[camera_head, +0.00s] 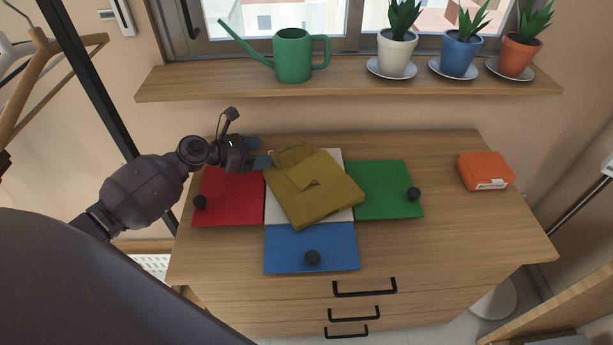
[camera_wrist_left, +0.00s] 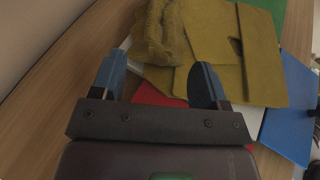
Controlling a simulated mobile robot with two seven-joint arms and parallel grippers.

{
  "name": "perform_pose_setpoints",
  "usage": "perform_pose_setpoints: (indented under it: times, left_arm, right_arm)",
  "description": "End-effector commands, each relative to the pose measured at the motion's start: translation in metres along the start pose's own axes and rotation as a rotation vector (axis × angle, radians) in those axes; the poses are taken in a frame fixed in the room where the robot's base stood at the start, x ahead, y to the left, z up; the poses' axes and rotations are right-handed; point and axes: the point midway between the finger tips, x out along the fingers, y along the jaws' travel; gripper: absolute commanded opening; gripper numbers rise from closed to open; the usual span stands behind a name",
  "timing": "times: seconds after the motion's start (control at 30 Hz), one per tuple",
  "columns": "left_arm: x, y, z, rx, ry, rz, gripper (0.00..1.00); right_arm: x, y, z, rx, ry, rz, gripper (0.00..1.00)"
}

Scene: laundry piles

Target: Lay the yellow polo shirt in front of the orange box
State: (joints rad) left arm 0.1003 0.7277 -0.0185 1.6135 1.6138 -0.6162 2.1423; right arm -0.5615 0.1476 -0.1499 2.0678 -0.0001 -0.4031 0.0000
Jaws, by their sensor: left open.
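The yellow polo shirt (camera_head: 318,190) lies folded into a rough, slightly turned rectangle on the white middle panel of a folding board on the dresser. Its collar end is bunched at the back left. The orange box (camera_head: 485,171) stands at the right of the dresser top. My left gripper (camera_head: 256,152) is open beside the shirt's back left corner, over the back of the red panel. In the left wrist view the shirt (camera_wrist_left: 215,40) lies just beyond the two blue fingertips (camera_wrist_left: 158,78), with nothing held between them. My right gripper is not in view.
The folding board has a red panel (camera_head: 232,196) at left, a green panel (camera_head: 388,190) at right and a blue panel (camera_head: 311,249) in front, each with a black knob. The dresser top (camera_head: 465,228) is bare before the orange box. A shelf (camera_head: 340,79) behind holds a watering can and plants.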

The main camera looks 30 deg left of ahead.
Motion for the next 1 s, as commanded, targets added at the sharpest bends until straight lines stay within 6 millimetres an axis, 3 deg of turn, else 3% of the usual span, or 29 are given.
perform_pose_setpoints:
  times: [0.3, 0.63, 1.0]
  left_arm:
    - [0.042, -0.003, -0.002, -0.001, 0.002, -0.002, 0.68]
    - [0.047, -0.003, 0.000, 0.001, 0.000, -0.001, 0.68]
    - [0.047, -0.003, 0.000, 0.001, 0.000, -0.001, 0.13]
  right_arm:
    - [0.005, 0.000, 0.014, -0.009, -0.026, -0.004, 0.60]
    - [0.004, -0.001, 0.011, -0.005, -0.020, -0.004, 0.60]
    - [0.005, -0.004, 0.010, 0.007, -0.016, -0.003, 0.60]
